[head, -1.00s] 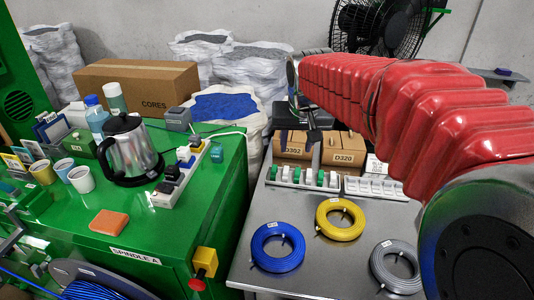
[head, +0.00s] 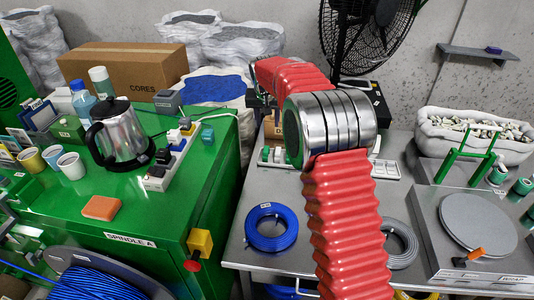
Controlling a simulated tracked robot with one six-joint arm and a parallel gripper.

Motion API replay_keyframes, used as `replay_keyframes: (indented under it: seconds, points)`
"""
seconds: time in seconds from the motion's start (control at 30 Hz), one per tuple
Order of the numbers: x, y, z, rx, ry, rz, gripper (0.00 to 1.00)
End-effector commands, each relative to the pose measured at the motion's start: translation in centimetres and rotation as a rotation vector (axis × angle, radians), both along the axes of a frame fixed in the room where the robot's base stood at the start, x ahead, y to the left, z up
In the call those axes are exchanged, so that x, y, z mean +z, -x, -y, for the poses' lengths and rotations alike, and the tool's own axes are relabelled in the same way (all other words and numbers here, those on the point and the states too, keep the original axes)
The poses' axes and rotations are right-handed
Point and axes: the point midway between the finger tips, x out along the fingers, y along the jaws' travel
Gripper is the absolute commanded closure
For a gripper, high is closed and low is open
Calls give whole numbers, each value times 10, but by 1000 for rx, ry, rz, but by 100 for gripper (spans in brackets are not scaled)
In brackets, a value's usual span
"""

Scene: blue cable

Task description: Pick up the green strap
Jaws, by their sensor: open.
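I cannot single out a green strap for certain. Small green pieces (head: 277,155) show in the white slotted tray at the back of the grey metal table, partly hidden by my arm. Green rolls (head: 498,174) lie at the far right. My gripper (head: 268,100) is mostly hidden behind my arm's silver joint, above the back of the table; only dark parts of it show. It is open, and I see nothing held in it.
A blue cable coil (head: 271,228) and a grey coil (head: 398,243) lie on the metal table (head: 237,250). A turntable (head: 476,222), a green frame (head: 466,152) and a filled bin (head: 475,130) stand right. The green bench (head: 170,215) holds a kettle (head: 121,137) and power strip (head: 170,165).

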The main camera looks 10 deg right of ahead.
Motion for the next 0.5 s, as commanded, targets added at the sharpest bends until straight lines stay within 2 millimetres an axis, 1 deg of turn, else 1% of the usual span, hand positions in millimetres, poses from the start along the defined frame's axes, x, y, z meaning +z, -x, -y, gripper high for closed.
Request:
replay_keyframes:
  seconds: [0.03, 0.1, 0.3, 0.4, 0.5]
  points:
    - [-14, -9, -1, -4, 1, -5, 59]
    - [-31, -21, -3, -13, 1, -8, 59]
    - [-74, -48, -6, -36, 0, -12, 59]
    - [-88, -55, -7, -43, 1, -12, 59]
    - [-95, -59, -7, -46, 1, -12, 59]
